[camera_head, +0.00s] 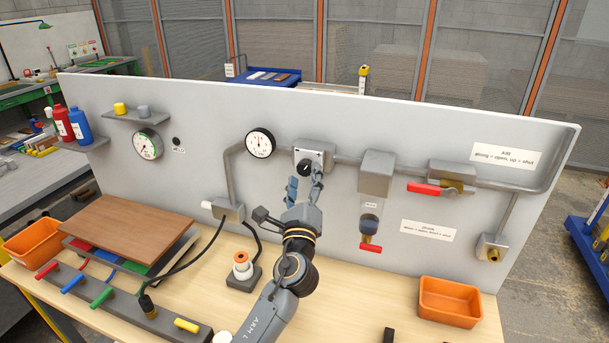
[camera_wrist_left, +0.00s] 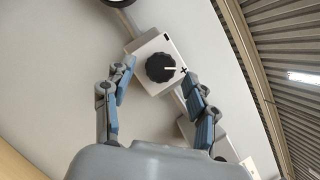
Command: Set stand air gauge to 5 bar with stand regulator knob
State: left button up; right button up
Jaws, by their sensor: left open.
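The regulator knob (camera_head: 304,169) is a black round knob on a grey box (camera_head: 326,150) on the upright panel. My left gripper (camera_head: 304,188) is open in front of the knob. In the wrist view its fingers (camera_wrist_left: 160,90) are spread on either side, apart from the knob. My right gripper is not in view.
Right of the knob are a filter bowl (camera_head: 370,212) and a red-handled valve (camera_head: 424,189). A second gauge (camera_head: 147,144) is on the panel's left. Below are an orange-and-white button post (camera_head: 242,267), a brown board (camera_head: 130,225) and an orange bin (camera_head: 450,302).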

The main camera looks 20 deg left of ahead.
pick_arm(q)
jog(key=v, duration=1)
jog(key=shift+s, duration=0.2)
